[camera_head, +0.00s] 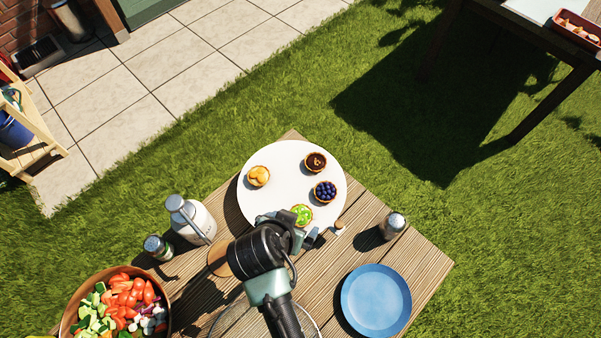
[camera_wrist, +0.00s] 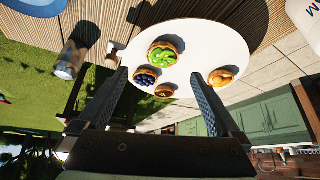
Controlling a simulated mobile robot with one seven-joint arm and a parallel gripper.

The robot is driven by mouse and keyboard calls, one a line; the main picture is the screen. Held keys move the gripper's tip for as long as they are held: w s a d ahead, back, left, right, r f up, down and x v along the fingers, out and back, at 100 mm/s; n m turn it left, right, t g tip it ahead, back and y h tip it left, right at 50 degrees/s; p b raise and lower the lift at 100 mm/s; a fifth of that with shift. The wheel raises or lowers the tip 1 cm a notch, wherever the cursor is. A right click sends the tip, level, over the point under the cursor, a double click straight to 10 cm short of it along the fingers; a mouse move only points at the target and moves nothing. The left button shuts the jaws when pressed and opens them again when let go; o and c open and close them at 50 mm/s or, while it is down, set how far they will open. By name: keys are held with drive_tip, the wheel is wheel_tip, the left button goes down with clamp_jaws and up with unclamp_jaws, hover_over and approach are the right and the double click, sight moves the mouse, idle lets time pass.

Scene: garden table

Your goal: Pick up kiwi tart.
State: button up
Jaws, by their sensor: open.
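The kiwi tart (camera_head: 301,214), topped with green slices in a brown crust, sits on the round white plate (camera_head: 272,199) at the edge nearest my arm. In the wrist view the kiwi tart (camera_wrist: 161,56) is near the top centre, ahead of the fingers. My gripper (camera_head: 311,236) is just short of it in the head view and partly hides the plate's near rim. In the wrist view my gripper (camera_wrist: 156,90) has its two fingers wide apart with nothing between them in contact. The exact height above the plate is hard to tell.
The plate also holds a blueberry tart (camera_head: 325,191), a chocolate tart (camera_head: 316,161) and a yellow-topped tart (camera_head: 258,176). A white canister (camera_head: 195,222), shakers (camera_head: 393,225), a blue plate (camera_head: 376,300) and a vegetable bowl (camera_head: 120,306) stand on the wooden table.

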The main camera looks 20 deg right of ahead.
sight(300, 216)
drive_tip(key=shift+x, duration=1.15)
drive_tip(key=shift+p+x, duration=0.5)
drive_tip(key=shift+x, duration=2.55)
drive_tip(key=shift+w+a, duration=0.1)
drive_tip(key=shift+w, duration=0.05)
drive_tip(key=shift+c, duration=0.2)
drive_tip(key=shift+r, duration=0.1)
drive_tip(key=c, duration=1.3)
